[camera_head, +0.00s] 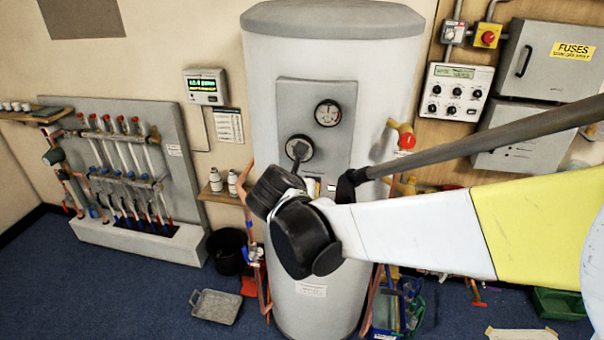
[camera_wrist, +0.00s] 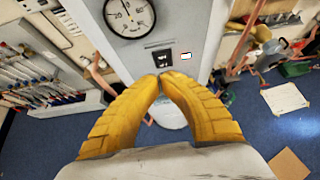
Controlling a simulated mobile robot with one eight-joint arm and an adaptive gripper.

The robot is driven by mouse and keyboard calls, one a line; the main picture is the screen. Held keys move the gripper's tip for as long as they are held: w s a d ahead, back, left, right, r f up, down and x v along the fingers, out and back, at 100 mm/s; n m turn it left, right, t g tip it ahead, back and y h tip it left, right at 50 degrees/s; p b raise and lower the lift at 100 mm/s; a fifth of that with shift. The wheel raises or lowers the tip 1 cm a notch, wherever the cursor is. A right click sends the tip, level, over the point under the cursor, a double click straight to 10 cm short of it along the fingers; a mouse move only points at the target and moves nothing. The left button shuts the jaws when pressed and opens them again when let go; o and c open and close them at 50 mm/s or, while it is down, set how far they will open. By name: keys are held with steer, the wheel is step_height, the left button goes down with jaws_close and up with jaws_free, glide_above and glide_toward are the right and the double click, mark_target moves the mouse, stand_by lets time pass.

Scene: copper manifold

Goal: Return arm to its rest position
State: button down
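My arm reaches in from the right in the head view, across the front of the grey cylinder (camera_head: 335,60). Its black wrist joints are in front of the cylinder's control panel. In the wrist view my gripper (camera_wrist: 163,78) has two yellow ribbed fingers whose tips meet. Nothing shows held between them. The fingertips appear in front of the cylinder's panel, below a round gauge (camera_wrist: 130,14) and near a small dark switch (camera_wrist: 158,58); I cannot tell whether they touch it. In the head view the fingers are hidden behind the wrist.
A pipe manifold (camera_head: 125,165) stands at the left wall. A small shelf (camera_head: 222,196) with white bottles is beside the cylinder. A black bucket (camera_head: 229,250) and a grey tray (camera_head: 215,306) are on the blue floor. Grey fuse boxes (camera_head: 545,62) hang at the right.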

steer(key=shift+v, duration=0.85)
steer(key=shift+r, duration=0.1)
steer(key=s+d+f+m+g+y+b, duration=0.1)
steer(key=s+d+f+m+b, duration=0.2)
steer(key=s+d+m, duration=0.5)
steer(key=s+d+f+m+g+b, duration=0.25)
steer(key=s+d+f+m, duration=0.2)
steer(key=m, duration=0.55)
steer(key=s+d+f+m+y+b, duration=0.1)
steer(key=s+f+m+b, duration=0.3)
steer(key=s+m, duration=0.7)
steer(key=shift+d+f+m+y+b, duration=0.4)
steer(key=shift+d+f+m, duration=0.35)
steer(key=shift+m, duration=1.15)
